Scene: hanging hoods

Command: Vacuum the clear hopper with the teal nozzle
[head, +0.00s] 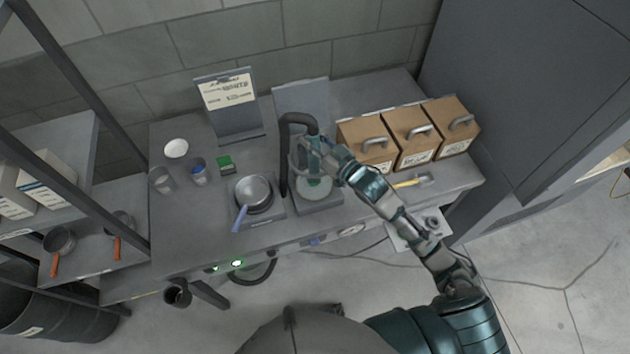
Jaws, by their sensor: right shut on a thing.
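My right gripper (317,148) reaches in from the lower right over the middle of the bench. It is shut on the teal nozzle (316,170), which points down. The clear hopper (300,160) seems to stand around or just behind the nozzle, above a pale round base (318,190). Its walls are hard to make out, and the gripper partly covers it. I cannot tell whether the nozzle tip touches the inside. A black hose (284,150) rises beside it and bends over towards the gripper. My left gripper is not in view.
A pan with a blue handle (254,193) sits left of the hose. Several brown boxes with handles (412,138) stand to the right. A sign (228,100), white bowl (176,148), cups (199,171) and a green block (224,161) are on the left. A brush (412,182) lies near the front edge.

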